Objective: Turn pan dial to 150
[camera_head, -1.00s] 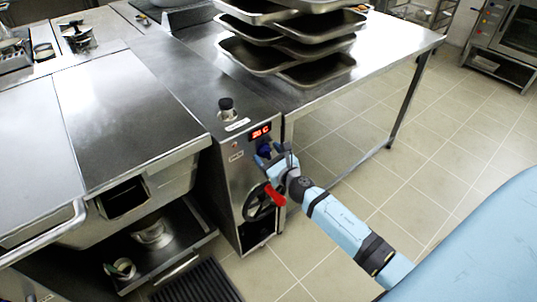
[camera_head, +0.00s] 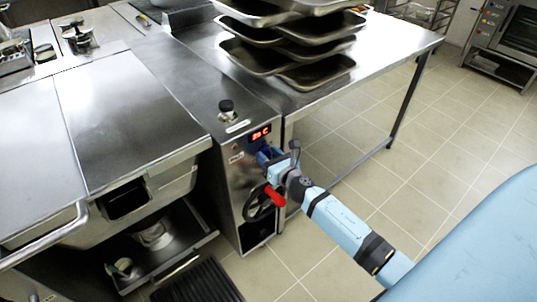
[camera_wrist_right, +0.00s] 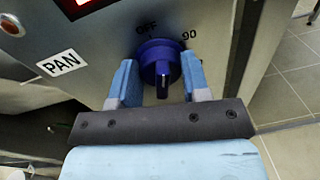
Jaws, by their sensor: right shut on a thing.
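The pan dial (camera_wrist_right: 159,62) is a dark blue knob on the steel front panel, beside a "PAN" label (camera_wrist_right: 62,63) in the right wrist view. "OFF" stands above the dial and "90" at its upper right. My right gripper (camera_wrist_right: 157,85) has its two blue fingers on either side of the dial, shut on it. In the head view the right gripper (camera_head: 267,155) reaches the panel below the red display (camera_head: 260,133), which ends in "C"; its number is too small to read surely. The dial is mostly hidden there. My left gripper is not in view.
A handwheel with a red handle (camera_head: 275,195) sits just below my right wrist. A steel table (camera_head: 385,50) with stacked trays (camera_head: 315,72) stands behind. The lidded pan (camera_head: 130,110) is at left. Tiled floor at right is clear.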

